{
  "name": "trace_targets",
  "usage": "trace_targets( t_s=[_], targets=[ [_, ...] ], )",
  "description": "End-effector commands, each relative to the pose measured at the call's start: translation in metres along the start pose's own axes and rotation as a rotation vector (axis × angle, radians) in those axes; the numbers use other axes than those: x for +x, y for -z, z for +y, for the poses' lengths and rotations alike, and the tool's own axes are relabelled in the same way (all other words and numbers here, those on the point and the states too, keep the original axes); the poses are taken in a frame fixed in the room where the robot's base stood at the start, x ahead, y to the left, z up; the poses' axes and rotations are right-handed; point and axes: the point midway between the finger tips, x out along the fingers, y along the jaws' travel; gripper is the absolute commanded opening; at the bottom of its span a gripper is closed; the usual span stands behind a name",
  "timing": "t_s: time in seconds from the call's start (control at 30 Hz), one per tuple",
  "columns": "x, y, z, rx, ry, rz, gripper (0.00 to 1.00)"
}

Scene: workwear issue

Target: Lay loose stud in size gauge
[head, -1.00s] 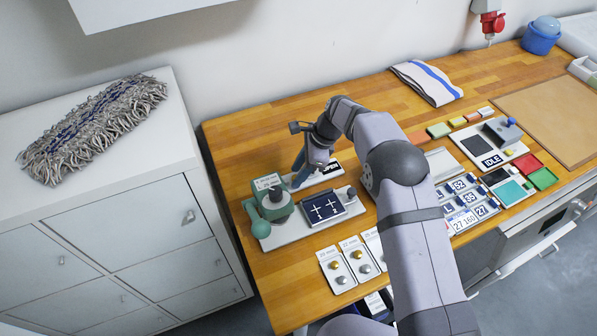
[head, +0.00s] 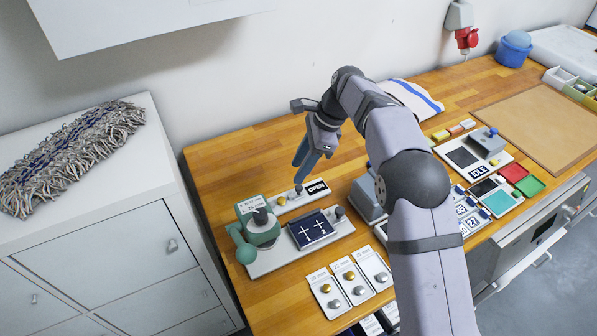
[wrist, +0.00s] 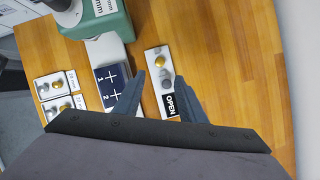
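A small white plate with a black OPEN sign (head: 317,187) lies behind the green press; it looks like the size gauge, and also shows in the wrist view (wrist: 170,105). A gold stud (head: 283,201) and a grey knob-like piece (head: 298,190) are on it; I cannot tell whether either is loose. In the wrist view the gold piece (wrist: 159,61) is farther along the plate than the grey one (wrist: 165,82). My gripper (head: 299,167) is open above the plate. In the wrist view its fingertips (wrist: 160,78) straddle the grey piece, with nothing visibly held.
The green press (head: 258,222) stands by a dark board marked with crosses (head: 312,228). Cards with gold and silver studs (head: 325,291) lie at the front edge. Label tiles and a panel reading IDLE (head: 478,171) are at right. The wood behind the plate is clear.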

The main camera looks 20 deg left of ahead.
Motion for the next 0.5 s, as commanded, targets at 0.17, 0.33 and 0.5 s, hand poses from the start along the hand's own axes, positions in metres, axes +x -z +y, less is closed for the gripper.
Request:
trace_targets(
  t_s=[0.17,0.33,0.5],
  targets=[
    [-0.001,0.001,0.000,-0.001,0.001,0.001,0.37],
    [-0.008,0.013,0.005,-0.034,0.010,0.017,0.37],
    [-0.026,0.049,0.027,-0.144,0.022,0.071,0.37]
  ],
)
